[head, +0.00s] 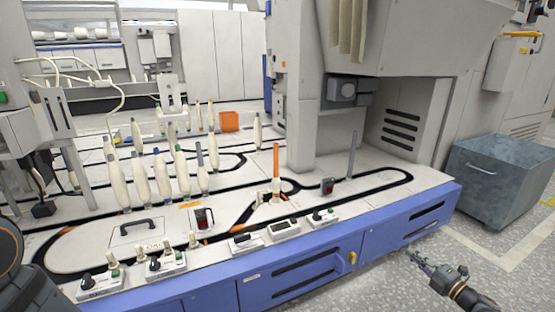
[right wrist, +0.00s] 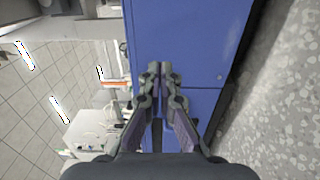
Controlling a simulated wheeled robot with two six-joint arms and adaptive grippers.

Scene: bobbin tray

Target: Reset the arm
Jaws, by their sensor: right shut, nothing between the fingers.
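My right gripper (head: 418,259) is at the lower right of the head view, over the grey floor and in front of the blue cabinet side of the machine table. It is shut and empty. The right wrist view shows its two fingers (right wrist: 160,70) together, with the blue cabinet front behind them. My left gripper is not in view; only a dark part of my own body shows at the left edge of the head view.
White bobbins (head: 142,180) stand on the machine table (head: 85,245), with an orange peg (head: 276,160) to their right. Small control boxes (head: 165,265) line its front edge. A grey metal bin (head: 500,180) stands at right. The floor (head: 480,250) around my right gripper is clear.

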